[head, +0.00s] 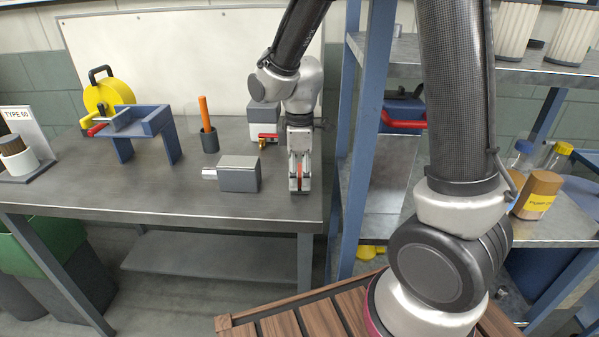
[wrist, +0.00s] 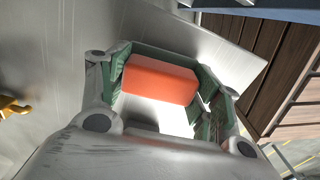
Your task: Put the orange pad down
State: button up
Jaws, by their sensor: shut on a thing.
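My gripper (head: 299,182) points down over the right end of the grey metal bench (head: 90,190), near its front corner. It is shut on the orange pad (wrist: 160,80). In the wrist view the pad lies between the two fingers (wrist: 158,84), and the bare bench top shows behind it. In the head view only a thin orange-red sliver of the pad (head: 299,170) shows between the fingers. I cannot tell whether the pad touches the bench top.
A grey box (head: 239,178) stands left of my gripper. A blue stand (head: 140,125), an orange stick in a dark cup (head: 209,142) and a yellow reel (head: 105,95) are further left. A blue shelf post (head: 362,140) rises close on the right. Bench in front of the stand is clear.

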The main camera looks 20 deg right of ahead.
jog(key=shift+f, duration=0.15)
jog(key=o, duration=1.1)
notch_tip(320, 180, up, 12)
grip_shut()
dwell(0.5)
dwell(0.8)
